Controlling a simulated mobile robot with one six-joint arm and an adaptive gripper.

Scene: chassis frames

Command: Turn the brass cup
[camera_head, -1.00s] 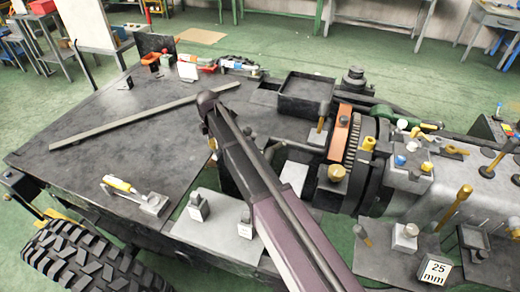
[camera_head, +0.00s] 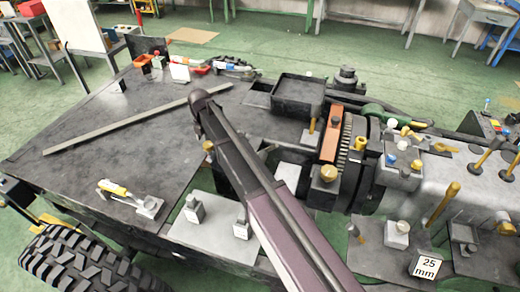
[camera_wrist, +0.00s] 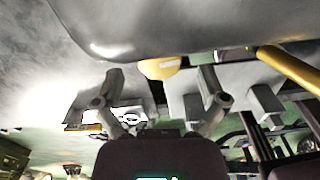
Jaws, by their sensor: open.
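The brass cup (camera_head: 328,172), a round brass piece, sits on the dark machine housing right of my arm in the head view. In the wrist view a rounded brass piece, probably this cup (camera_wrist: 160,68), shows below a large grey surface, its upper part cut off by that surface. My gripper (camera_wrist: 160,84) is open, with one finger on each side of the brass piece in the picture. No contact shows, and I cannot tell the exact distance. In the head view my gripper is not visible.
A toothed ring (camera_head: 352,150) and an orange-brown block (camera_head: 331,133) stand beside the cup. A brass rod (camera_wrist: 290,68) is at right in the wrist view. A black tray (camera_head: 298,97) lies behind. A long bar (camera_head: 135,120) crosses the mostly open dark deck (camera_head: 110,155).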

